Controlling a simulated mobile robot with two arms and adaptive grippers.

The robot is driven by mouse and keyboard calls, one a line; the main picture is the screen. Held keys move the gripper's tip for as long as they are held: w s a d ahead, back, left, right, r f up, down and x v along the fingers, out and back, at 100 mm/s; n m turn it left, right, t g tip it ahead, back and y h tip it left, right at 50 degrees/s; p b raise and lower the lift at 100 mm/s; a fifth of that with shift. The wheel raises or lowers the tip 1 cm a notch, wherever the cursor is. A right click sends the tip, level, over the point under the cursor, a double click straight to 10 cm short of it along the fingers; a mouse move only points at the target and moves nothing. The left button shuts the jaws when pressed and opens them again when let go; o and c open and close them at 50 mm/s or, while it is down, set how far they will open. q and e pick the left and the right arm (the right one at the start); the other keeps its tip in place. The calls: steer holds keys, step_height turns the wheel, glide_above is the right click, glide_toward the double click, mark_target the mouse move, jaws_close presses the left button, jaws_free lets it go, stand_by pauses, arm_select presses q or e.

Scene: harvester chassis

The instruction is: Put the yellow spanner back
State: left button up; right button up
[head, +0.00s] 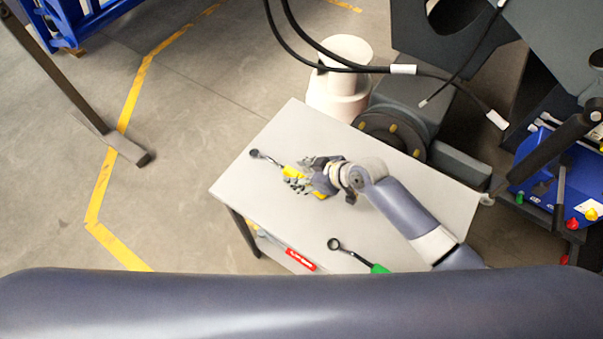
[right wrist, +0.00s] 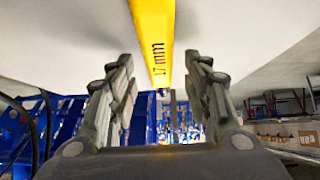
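The yellow spanner (head: 290,171) lies on the grey table (head: 252,187), its dark ring head pointing to the far left. Its yellow handle, marked "17 mm", shows in the right wrist view (right wrist: 152,35). My right gripper (head: 300,177) is over the handle and hides part of it. In the right wrist view my right gripper (right wrist: 160,65) has its two fingers apart, one on each side of the handle, with gaps visible. My left gripper is not in view.
A green-handled spanner (head: 358,256) lies near the table's front edge. A red item (head: 300,260) is below that edge. A pale cylinder (head: 340,85) and dark machine parts with a hub (head: 392,135) stand behind. A blue unit (head: 545,165) is at right. Cables hang above.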

steer(key=v, duration=1.2)
stand_by(0.3)
steer(key=shift+s, duration=0.1)
